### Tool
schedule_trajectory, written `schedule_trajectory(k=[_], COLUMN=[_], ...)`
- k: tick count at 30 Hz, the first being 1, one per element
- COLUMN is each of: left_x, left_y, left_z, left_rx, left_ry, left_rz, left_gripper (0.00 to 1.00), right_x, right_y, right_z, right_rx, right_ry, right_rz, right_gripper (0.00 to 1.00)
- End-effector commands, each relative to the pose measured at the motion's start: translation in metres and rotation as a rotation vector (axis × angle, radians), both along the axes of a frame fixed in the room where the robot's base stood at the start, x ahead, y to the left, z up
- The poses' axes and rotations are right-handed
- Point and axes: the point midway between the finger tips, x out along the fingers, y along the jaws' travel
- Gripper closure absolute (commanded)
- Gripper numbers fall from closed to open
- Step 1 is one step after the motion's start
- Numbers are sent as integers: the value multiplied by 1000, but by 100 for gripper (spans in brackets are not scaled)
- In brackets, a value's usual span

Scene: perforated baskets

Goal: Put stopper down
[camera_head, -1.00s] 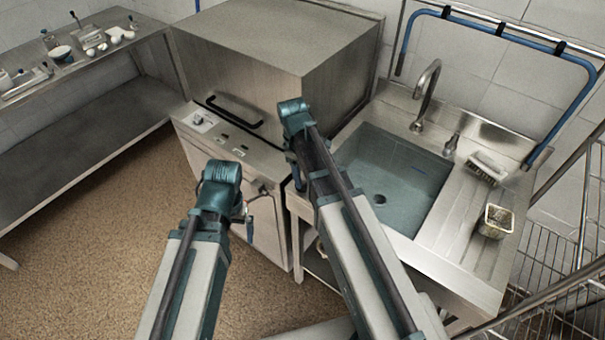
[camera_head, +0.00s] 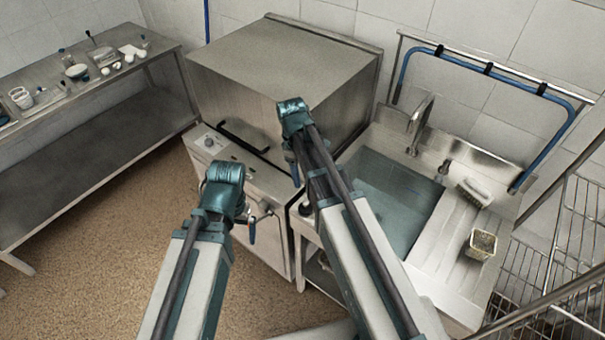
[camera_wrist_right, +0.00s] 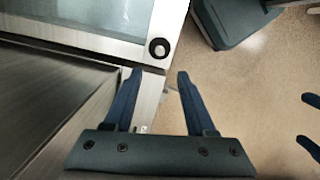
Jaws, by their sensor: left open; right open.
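A small round black stopper (camera_wrist_right: 158,47) with a pale centre sits on the metal corner of the sink unit in the right wrist view. It also shows as a dark spot by the sink's front left corner in the head view (camera_head: 305,209). My right gripper (camera_wrist_right: 157,78) is open and empty, with its fingertips just short of the stopper and apart from it in the picture. My left gripper (camera_head: 250,224) is open, in front of the steel machine; its fingers also show at the right edge of the wrist view (camera_wrist_right: 303,120).
The sink basin (camera_head: 395,195) lies right of my right arm. A small basket (camera_head: 482,244) and a brush (camera_head: 474,193) are on the drainboard. A boxy steel machine (camera_head: 280,70) stands behind my arms. A side table (camera_head: 90,80) holds several small items. A wire rack (camera_head: 570,240) stands right.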

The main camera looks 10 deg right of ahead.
Motion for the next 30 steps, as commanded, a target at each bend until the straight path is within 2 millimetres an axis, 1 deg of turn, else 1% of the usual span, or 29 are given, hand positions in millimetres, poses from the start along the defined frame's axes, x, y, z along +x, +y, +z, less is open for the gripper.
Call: schedule_trajectory(k=[3,5,8,9,12,15,18,21,30], left_x=[0,0,0,0,0,0,0,0,0], left_y=[0,0,0,0,0,0,0,0,0], left_z=[2,1,1,1,1,1,1,1,-1], left_rx=[0,0,0,0,0,0,0,0,0], left_ry=[0,0,0,0,0,0,0,0,0], left_rz=[0,0,0,0,0,0,0,0,0], left_gripper=[0,0,0,0,0,0,0,0,0], right_x=[0,-8,-40,-57,-98,-129,-148,-155,-154], right_y=[1,6,28,39,63,79,88,92,93], right_z=[2,1,1,1,1,1,1,1,-1], right_rx=[0,-3,-13,-20,-33,-41,-45,-47,-47], right_ry=[0,-3,-20,-30,-58,-81,-97,-105,-106], right_rz=[-1,-15,-89,-137,-260,-366,-442,-480,-488], right_gripper=[44,44,44,44,44,44,44,44,44])
